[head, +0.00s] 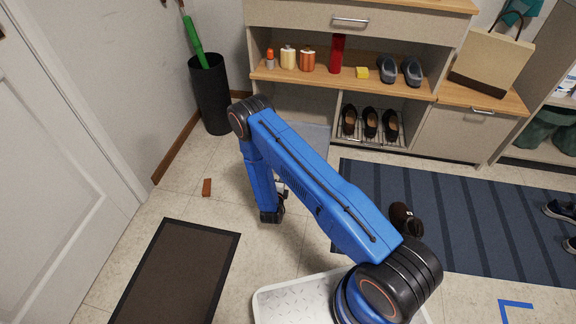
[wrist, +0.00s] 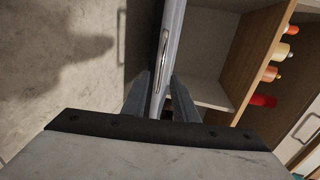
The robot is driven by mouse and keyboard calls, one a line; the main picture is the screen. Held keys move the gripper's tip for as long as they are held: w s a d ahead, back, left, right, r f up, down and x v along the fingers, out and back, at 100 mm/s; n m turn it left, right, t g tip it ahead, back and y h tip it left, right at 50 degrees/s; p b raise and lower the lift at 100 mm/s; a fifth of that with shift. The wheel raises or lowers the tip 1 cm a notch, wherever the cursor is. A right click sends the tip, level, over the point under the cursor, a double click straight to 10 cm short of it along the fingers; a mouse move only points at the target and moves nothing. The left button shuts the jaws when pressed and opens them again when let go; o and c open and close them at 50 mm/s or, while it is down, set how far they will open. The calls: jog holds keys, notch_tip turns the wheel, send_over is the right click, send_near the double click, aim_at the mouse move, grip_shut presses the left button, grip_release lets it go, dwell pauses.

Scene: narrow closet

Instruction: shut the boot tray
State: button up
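The boot tray appears to be the pulled-out grey front (wrist: 174,25) at the cabinet's lower left compartment; a metal bar handle (wrist: 163,58) is on it. In the head view a pale grey panel (head: 318,138) shows there, partly hidden behind my blue arm. In the wrist view my gripper (wrist: 163,92) has its two dark fingers apart, one on each side of the front's line near the handle. I cannot tell whether either finger touches it. In the head view my arm hides most of the gripper.
The cabinet's open compartment (wrist: 208,50) lies right of the front. Black shoes (head: 370,122) stand on a rack beside it. A brown shoe (head: 405,220) lies on the striped rug (head: 470,215).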

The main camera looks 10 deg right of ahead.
jog(key=x, duration=1.1)
jog(key=shift+c, duration=0.2)
grip_shut()
